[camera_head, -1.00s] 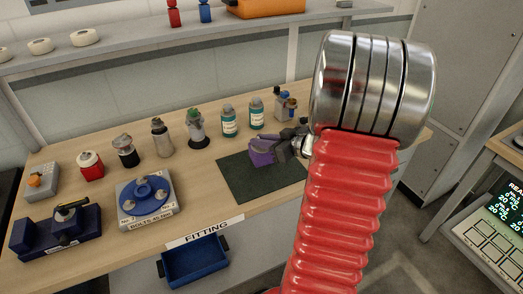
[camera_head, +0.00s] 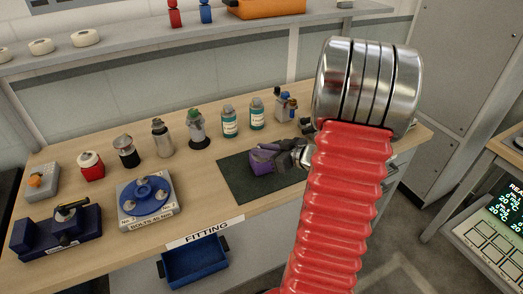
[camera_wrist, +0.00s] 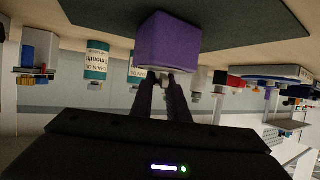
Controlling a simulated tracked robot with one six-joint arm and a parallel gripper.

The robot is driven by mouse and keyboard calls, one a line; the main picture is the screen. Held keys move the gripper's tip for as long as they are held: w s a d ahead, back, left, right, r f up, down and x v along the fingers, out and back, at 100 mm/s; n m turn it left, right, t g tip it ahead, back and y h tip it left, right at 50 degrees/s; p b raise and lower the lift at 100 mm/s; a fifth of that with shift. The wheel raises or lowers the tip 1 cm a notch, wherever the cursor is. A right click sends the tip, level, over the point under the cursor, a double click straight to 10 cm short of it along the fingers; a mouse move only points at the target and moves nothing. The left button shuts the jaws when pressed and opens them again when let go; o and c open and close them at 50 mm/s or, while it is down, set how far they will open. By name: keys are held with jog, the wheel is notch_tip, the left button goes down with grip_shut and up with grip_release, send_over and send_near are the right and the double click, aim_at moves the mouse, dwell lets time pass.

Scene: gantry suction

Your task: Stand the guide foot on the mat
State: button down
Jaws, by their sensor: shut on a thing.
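The guide foot, seemingly the purple block (camera_head: 261,160), is over the dark green mat (camera_head: 232,178) in the head view. My gripper (camera_head: 282,156) reaches in from the right and is shut on it. In the wrist view the purple block (camera_wrist: 167,42) sits just beyond my fingertips (camera_wrist: 165,82), which close on a small pale part at its near end. The mat (camera_wrist: 235,18) fills the top of that view, which looks upside down. I cannot tell whether the block touches the mat. My red arm hides the space right of the mat.
Two teal-labelled bottles (camera_head: 229,121) and a grey fixture (camera_head: 283,105) stand behind the mat. A blue flanged part on a grey block (camera_head: 147,197) is left of it. A blue bin (camera_head: 193,262) hangs below the bench front. The mat's left and front parts are clear.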

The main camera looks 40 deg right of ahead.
jog(key=c, duration=1.7)
grip_release()
jog(key=shift+f, duration=0.1)
jog(key=shift+s+d+r, duration=0.15)
jog(key=shift+s+r, duration=0.2)
jog(key=shift+s, duration=0.2)
jog(key=v, duration=1)
jog(key=shift+s+r, duration=0.15)
jog(key=shift+s, duration=0.2)
